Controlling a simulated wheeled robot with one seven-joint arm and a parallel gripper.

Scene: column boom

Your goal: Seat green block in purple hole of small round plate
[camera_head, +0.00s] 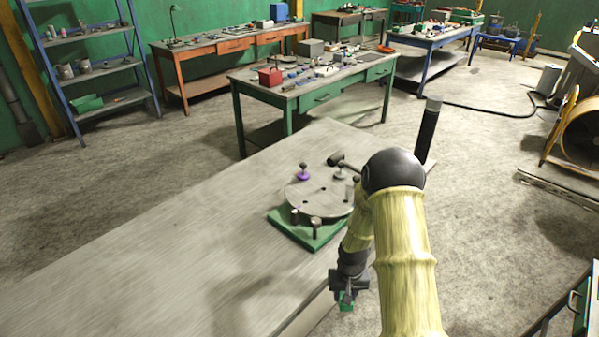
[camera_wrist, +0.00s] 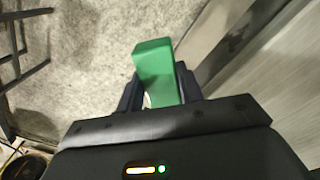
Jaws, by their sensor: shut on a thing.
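My gripper (camera_head: 346,292) is shut on the green block (camera_head: 346,304), beside the near right edge of the grey table. In the wrist view the green block (camera_wrist: 155,62) stands out between the two dark fingers (camera_wrist: 160,88), with floor behind it. The small round plate (camera_head: 318,190) is grey and lies on a green square base (camera_head: 302,234) on the table, farther back than my gripper. A purple piece (camera_head: 303,174) with a dark knob sits near its far left rim. I cannot tell whether an open purple hole is there. My arm hides the plate's right side.
Several dark-topped pegs, such as one at the front rim (camera_head: 315,226), stand around the plate. The table (camera_head: 150,250) is clear left of the plate. A black upright post (camera_head: 428,130) stands behind my arm. A green workbench (camera_head: 310,95) stands beyond.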

